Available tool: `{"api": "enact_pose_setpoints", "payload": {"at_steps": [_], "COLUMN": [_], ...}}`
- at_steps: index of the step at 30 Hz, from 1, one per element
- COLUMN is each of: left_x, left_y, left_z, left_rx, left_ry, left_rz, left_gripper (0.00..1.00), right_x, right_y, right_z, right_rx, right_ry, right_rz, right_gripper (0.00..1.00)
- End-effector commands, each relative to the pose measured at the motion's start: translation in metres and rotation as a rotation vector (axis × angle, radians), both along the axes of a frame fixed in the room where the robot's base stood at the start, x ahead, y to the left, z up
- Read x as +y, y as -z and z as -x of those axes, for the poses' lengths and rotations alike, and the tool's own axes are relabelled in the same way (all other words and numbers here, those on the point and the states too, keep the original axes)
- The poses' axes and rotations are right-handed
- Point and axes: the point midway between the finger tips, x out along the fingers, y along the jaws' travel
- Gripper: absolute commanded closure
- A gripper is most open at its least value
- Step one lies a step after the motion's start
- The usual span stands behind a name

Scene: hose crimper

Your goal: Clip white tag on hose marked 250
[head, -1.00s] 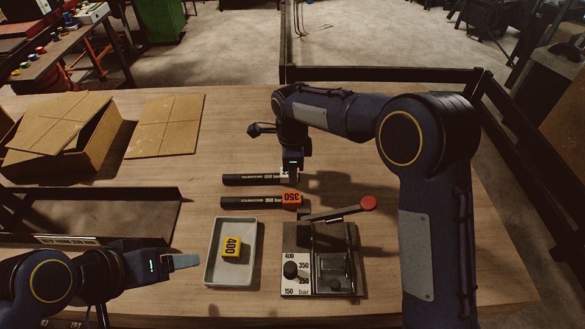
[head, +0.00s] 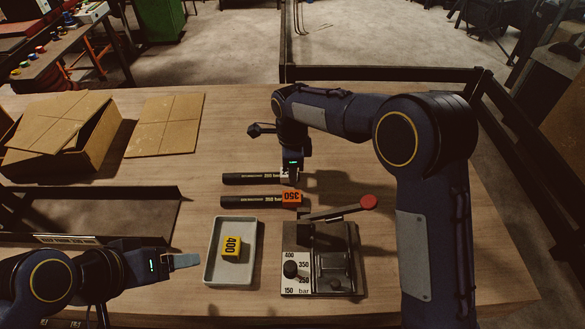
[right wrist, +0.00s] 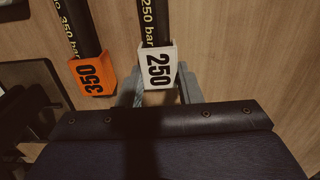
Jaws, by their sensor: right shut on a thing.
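The black hose marked 250 bar (head: 250,179) lies on the table and also shows in the right wrist view (right wrist: 148,22). The white tag printed 250 (right wrist: 158,68) is around that hose's near end in the right wrist view. My right gripper (head: 291,175) is shut on the white tag, with a finger on each side of it (right wrist: 160,90); in the head view it largely hides the tag. My left gripper (head: 186,261) is at the lower left, away from the hoses; its fingers look close together, but I cannot tell whether they are open or shut.
A second hose (head: 248,202) bears an orange 350 tag (head: 291,198). A yellow 400 tag (head: 232,246) lies in a white tray (head: 210,270). The crimper (head: 325,289) with a red-knobbed lever (head: 368,202) stands right of the tray. A cardboard box (head: 85,155) is at the left.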

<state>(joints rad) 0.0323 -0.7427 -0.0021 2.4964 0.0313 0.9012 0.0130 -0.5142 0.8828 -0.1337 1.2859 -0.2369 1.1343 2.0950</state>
Motion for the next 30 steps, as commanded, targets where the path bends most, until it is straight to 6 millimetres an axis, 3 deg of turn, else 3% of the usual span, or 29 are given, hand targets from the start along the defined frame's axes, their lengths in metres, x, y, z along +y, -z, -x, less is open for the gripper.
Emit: {"api": "enact_pose_setpoints", "payload": {"at_steps": [5, 6, 12, 21, 30], "left_x": [0.0, 0.0, 0.0, 0.0, 0.0], "left_y": [0.0, 0.0, 0.0, -0.001, -0.016], "left_z": [0.0, 0.0, 0.0, 0.0, 0.0], "left_rx": [0.0, 0.0, 0.0, 0.0, 0.0], "left_ry": [0.0, 0.0, 0.0, 0.0, 0.0], "left_rz": [0.0, 0.0, 0.0, 0.0, 0.0], "left_gripper": [0.27, 0.27, 0.27, 0.27, 0.27], "right_x": [0.0, 0.0, 0.0, 0.0, -0.001], "right_y": [0.001, 0.001, 0.001, -0.001, -0.021], "right_z": [0.0, 0.0, 0.0, 0.0, 0.0], "right_rx": [0.0, 0.0, 0.0, 0.0, 0.0], "right_ry": [0.0, 0.0, 0.0, 0.0, 0.001], "right_rz": [0.0, 0.0, 0.001, 0.001, 0.002], "right_gripper": [0.89, 0.66, 0.43, 0.43, 0.43]}}
